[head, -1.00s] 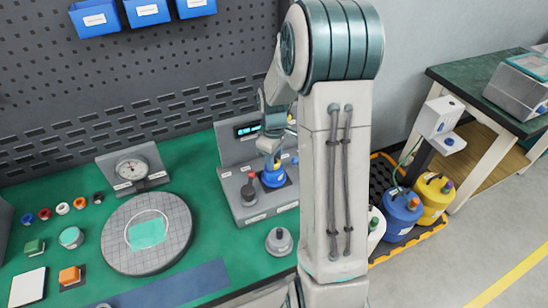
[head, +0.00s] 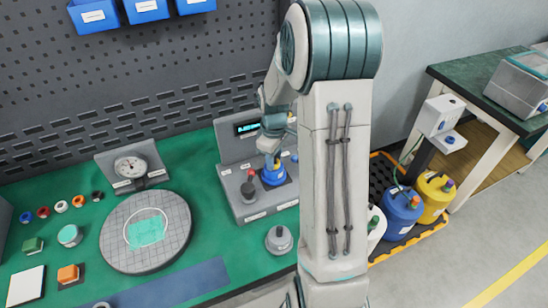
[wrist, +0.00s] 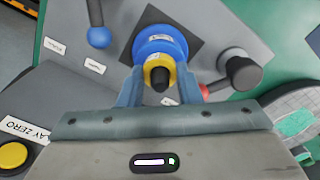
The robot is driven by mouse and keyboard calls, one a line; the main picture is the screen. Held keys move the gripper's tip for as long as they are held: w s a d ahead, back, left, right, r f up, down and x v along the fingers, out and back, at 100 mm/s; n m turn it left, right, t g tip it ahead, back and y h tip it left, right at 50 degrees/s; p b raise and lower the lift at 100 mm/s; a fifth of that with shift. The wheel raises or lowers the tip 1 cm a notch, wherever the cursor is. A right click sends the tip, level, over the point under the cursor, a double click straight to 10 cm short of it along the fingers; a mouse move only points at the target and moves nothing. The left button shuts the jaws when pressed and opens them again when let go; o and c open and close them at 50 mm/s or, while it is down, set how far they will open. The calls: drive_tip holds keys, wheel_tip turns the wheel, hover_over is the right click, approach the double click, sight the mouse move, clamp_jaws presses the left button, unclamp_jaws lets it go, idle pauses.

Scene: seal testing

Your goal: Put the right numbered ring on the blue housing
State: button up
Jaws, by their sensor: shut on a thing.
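The blue housing (wrist: 152,42) stands on a dark square of the grey test station (head: 230,210); it also shows in the head view (head: 273,177). A yellow ring (wrist: 149,72) sits around its top, below a black tip (wrist: 160,78). I cannot read a number on the ring. Several small coloured rings, including a white ring (head: 62,206), lie in a row at the far left of the green bench.
A black knob (wrist: 243,72) with a red-tipped lever (wrist: 204,91) stands close beside the housing. A blue-ball lever (wrist: 98,37) is on its other side. A grey weight (head: 279,240) stands in front of the station. A round gridded plate (head: 120,255) and dial gauge (head: 131,168) lie left.

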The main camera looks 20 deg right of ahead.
drive_tip(key=o, duration=1.1)
wheel_tip(320, 180, up, 9)
drive_tip(key=p, duration=0.6)
